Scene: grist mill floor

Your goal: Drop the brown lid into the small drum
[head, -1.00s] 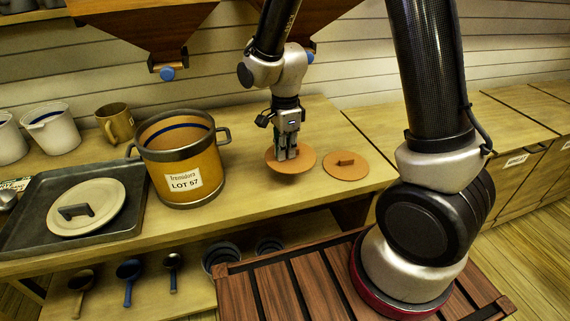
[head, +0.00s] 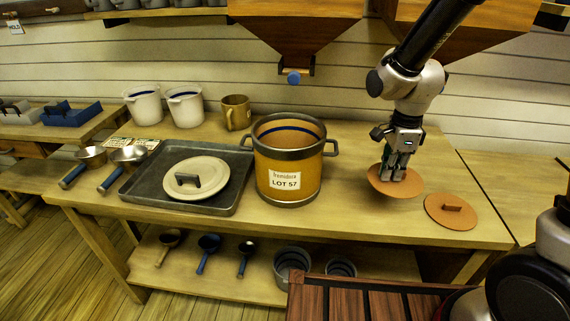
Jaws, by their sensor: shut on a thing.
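The small drum (head: 270,185) is an orange-brown open pot with a dark rim, two side handles and a label reading LOT 57. It stands upright on the wooden bench. My gripper (head: 396,174) is to the right of the drum, pointing down, shut on a brown lid (head: 412,188). The lid's handle is hidden between the fingers. I cannot tell whether this lid is touching the bench or just above it. A second brown lid (head: 461,219) with a small bar handle lies flat on the bench at the right.
A grey tray (head: 226,207) holding a cream lid (head: 210,170) lies left of the drum. Two white buckets (head: 184,106), a brass-coloured mug (head: 236,113) and scoops stand behind and left. A hopper (head: 297,40) hangs above the back of the bench.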

